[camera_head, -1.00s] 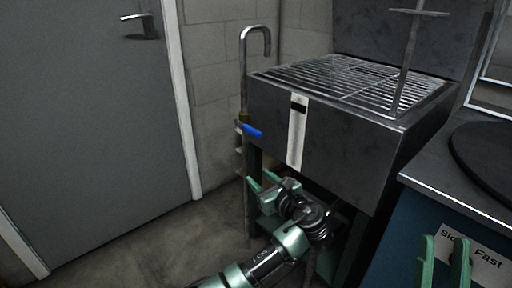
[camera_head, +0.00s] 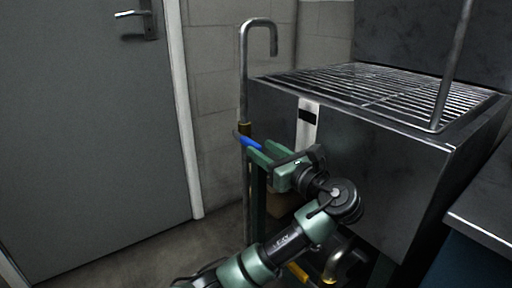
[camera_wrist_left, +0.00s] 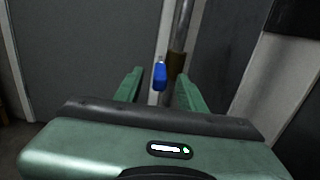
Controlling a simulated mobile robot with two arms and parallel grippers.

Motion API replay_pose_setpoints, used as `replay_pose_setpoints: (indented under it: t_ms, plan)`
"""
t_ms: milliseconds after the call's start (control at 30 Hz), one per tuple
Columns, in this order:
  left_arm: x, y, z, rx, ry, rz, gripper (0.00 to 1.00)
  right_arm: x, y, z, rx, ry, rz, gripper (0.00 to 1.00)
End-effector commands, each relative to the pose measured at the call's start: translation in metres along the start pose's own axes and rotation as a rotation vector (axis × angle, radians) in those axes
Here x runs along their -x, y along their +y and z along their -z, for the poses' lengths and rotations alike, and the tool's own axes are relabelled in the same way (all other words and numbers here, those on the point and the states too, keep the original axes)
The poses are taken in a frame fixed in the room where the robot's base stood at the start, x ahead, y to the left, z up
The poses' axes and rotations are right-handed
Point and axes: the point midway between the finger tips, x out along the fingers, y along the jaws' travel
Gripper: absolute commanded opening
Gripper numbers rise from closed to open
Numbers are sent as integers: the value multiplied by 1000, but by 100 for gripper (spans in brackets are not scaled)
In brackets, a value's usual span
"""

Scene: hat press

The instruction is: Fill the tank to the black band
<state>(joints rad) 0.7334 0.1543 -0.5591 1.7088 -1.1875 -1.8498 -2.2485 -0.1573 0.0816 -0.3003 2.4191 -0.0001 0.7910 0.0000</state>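The dark metal tank (camera_head: 375,165) has a grated top. On its front is a pale vertical strip (camera_head: 306,135) with a black band (camera_head: 308,116) near its top; my left arm hides the strip's lower part. A bent metal pipe (camera_head: 244,70) rises at the tank's left, with a brass valve and blue lever (camera_head: 248,142). My left gripper (camera_head: 255,152) is open at the lever. In the left wrist view the blue lever (camera_wrist_left: 160,75) shows between the spread fingers, beyond their tips. I cannot tell whether they touch. My right gripper is out of view.
A grey door (camera_head: 90,130) and block wall (camera_head: 216,90) stand behind at the left. A pipe fitting with a yellow lever (camera_head: 298,272) is low under the tank. A counter (camera_head: 490,205) is at the right. Floor at the left is clear.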

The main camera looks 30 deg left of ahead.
Motion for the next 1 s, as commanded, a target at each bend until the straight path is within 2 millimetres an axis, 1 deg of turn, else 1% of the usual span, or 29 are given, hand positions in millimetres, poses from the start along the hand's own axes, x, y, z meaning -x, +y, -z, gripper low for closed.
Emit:
replay_pose_setpoints:
  t_ms: [33, 100, 200, 300, 433, 633, 667, 700, 767, 800, 1000]
  plan:
    - [-10, 0, 4, -1, -3, -2, 40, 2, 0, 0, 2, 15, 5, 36]
    - [-21, 0, 4, 0, -2, -2, 40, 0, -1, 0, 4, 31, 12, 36]
    - [-34, 0, 3, -1, -2, 0, 40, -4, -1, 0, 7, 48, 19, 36]
    - [-42, 0, 3, -2, 0, 0, 40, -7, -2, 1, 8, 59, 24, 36]
    - [-47, 0, 1, -2, 0, 1, 40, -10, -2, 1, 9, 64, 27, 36]
    - [-47, 0, 1, -2, 0, 2, 40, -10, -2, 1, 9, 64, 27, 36]
    - [-47, 0, 1, -2, 0, 2, 34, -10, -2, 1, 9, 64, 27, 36]
    - [-47, 0, 1, -2, 0, 2, 23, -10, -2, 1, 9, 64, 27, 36]
    - [-47, 0, 1, -2, 0, 2, 7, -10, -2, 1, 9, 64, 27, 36]
    - [-47, 0, 1, -2, 0, 2, 0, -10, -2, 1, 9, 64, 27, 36]
    - [-47, 0, 1, -2, 1, 2, 0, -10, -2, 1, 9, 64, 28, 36]
